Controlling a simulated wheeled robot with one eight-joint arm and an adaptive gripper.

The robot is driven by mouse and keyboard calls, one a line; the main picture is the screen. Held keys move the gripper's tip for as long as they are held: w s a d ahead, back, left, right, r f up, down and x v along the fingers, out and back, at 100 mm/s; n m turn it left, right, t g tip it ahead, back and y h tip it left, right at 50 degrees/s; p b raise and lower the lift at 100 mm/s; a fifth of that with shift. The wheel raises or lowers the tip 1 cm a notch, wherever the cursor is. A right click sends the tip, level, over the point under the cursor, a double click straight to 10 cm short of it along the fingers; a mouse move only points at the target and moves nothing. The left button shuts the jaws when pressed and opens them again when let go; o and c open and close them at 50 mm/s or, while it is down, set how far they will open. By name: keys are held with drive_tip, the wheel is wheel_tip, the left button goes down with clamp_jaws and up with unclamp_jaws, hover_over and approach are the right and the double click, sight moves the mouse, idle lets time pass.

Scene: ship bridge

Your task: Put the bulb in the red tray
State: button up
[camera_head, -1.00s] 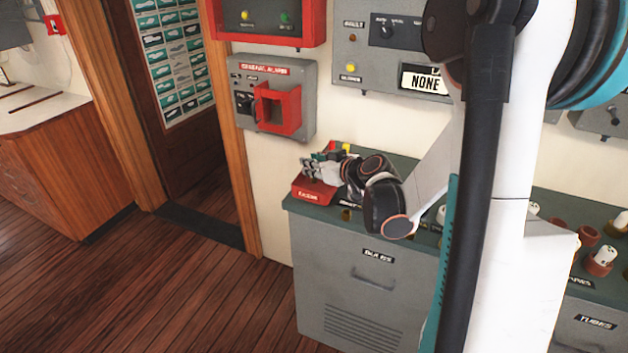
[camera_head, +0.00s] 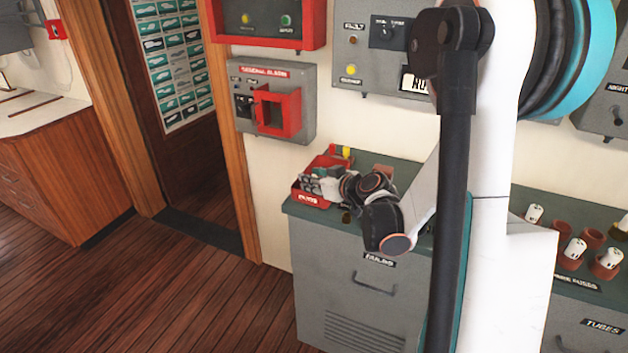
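The red tray (camera_head: 308,199) sits on the left end of the green-topped grey cabinet, with a small label on its front. My gripper (camera_head: 318,184) is at the tray, over its front part, and covers much of its inside. I cannot tell whether the fingers are open or shut, or whether they hold anything. I cannot make out a bulb for certain.
The cabinet (camera_head: 340,270) has a drawer below. At the right, white cylinders (camera_head: 575,249) stand among brown cups (camera_head: 593,238). A grey alarm box with a red frame (camera_head: 277,110) hangs on the wall above the tray. My arm hides the middle of the cabinet top.

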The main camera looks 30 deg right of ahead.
drive_tip(key=shift+r, duration=0.1)
drive_tip(key=shift+r, duration=0.15)
drive_tip(key=p+v, duration=0.3)
drive_tip(key=v, duration=0.9)
drive_tip(key=shift+p, duration=0.3)
idle(0.6)
